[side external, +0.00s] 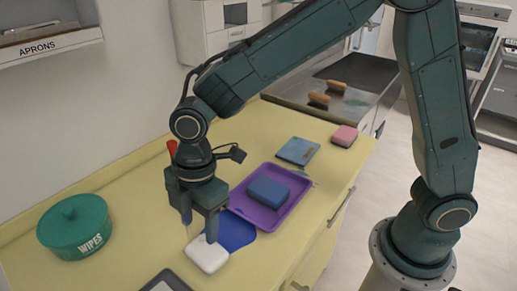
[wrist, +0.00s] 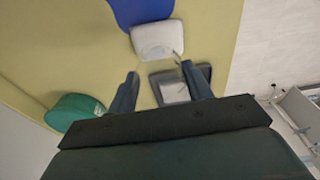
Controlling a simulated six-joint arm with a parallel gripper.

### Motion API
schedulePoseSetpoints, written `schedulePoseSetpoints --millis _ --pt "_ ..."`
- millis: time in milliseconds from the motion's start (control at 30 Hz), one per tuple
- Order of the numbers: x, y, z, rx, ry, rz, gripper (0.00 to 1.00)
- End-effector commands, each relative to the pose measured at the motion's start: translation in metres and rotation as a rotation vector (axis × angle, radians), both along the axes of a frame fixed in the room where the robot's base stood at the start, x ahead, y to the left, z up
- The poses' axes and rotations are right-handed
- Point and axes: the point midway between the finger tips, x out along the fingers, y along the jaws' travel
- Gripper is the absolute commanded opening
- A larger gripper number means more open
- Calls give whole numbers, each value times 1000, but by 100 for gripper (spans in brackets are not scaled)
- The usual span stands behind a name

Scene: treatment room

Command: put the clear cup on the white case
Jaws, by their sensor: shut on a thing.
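The white case (side external: 207,254) lies flat on the yellow bench at the near edge of a blue mat. It also shows in the wrist view (wrist: 157,40), beyond my fingertips. My gripper (side external: 199,231) points down just behind and left of the case, and one fingertip overlaps the case's back edge in the side view. It is shut on the clear cup (side external: 196,227), which is see-through and shows only faintly between the fingers. The cup's rim and base are hard to make out, and I cannot tell its height above the bench.
A purple tray (side external: 265,218) with a blue block (side external: 268,192) lies right of my gripper. A green wipes tub (side external: 75,228) stands at left. A dark-framed item (side external: 164,281) lies near the front, close to the case. A red object (side external: 172,148) is partly hidden behind my wrist.

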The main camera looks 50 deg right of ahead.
Motion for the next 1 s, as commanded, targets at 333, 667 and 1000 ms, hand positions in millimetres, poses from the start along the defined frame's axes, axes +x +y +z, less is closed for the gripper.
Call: schedulePoseSetpoints --millis 333,667,1000 --pt "0 0 -9 0 1 0 27" --pt "-1 0 -43 0 2 0 27" --pt "0 0 -47 1 -1 0 27"
